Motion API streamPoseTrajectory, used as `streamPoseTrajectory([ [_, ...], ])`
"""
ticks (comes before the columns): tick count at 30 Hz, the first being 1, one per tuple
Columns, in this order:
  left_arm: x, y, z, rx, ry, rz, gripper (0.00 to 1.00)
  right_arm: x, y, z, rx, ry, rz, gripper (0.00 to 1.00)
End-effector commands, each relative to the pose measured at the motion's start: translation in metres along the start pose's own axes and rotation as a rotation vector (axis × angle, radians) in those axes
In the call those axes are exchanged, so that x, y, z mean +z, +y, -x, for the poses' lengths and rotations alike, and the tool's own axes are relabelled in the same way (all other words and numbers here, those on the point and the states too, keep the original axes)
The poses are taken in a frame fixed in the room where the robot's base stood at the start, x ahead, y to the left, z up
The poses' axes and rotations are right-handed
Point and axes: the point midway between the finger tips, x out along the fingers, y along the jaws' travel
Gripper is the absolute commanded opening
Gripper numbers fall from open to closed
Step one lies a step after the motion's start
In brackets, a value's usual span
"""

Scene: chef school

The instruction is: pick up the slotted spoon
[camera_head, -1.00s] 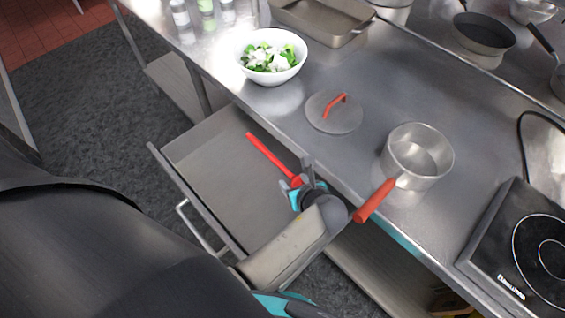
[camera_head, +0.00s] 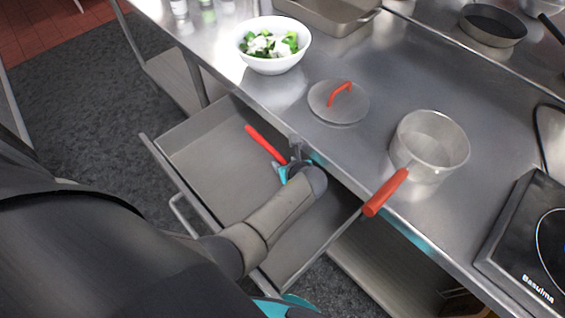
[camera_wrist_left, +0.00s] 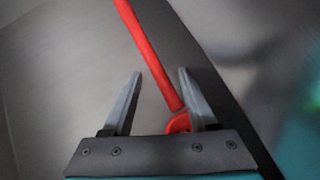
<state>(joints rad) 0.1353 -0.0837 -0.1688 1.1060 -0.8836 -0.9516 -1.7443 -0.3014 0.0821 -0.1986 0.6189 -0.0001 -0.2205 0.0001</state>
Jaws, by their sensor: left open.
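The red slotted spoon (camera_head: 264,144) lies in the open drawer (camera_head: 212,160), near its back side by the counter. Its long handle also shows in the left wrist view (camera_wrist_left: 150,55). My left gripper (camera_head: 291,166) is inside the drawer at the spoon's near end. In the left wrist view my left gripper (camera_wrist_left: 158,88) is open, and the spoon's red shaft runs between the fingertips, close to the right finger. The lower end of the spoon is partly hidden behind the gripper's body. My right gripper is not seen.
On the steel counter above the drawer stand a saucepan (camera_head: 430,147) with a red handle jutting over the edge, a lid (camera_head: 338,103) and a white salad bowl (camera_head: 273,64). An induction hob (camera_head: 525,245) is at the right. The drawer's front left area is empty.

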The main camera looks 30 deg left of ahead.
Motion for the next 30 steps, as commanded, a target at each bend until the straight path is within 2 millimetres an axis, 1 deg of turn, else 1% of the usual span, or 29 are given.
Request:
streamPoseTrajectory([
  [2,0.0000,0.0001,-0.0029,0.000,0.000,0.000,0.59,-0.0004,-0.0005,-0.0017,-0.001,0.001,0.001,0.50],
  [8,0.0007,0.0002,-0.0023,0.000,0.000,0.000,0.59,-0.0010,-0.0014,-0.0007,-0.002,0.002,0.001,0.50],
  [23,0.0002,0.0004,-0.0023,0.000,0.000,0.000,0.03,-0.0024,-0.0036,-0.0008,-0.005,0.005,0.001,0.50],
  [24,0.0001,0.0005,-0.0023,0.000,0.001,0.000,0.00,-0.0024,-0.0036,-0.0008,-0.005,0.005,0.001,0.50],
  [30,-0.0002,0.0007,-0.0023,0.001,0.001,0.000,0.00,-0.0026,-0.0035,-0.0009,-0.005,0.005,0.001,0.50],
])
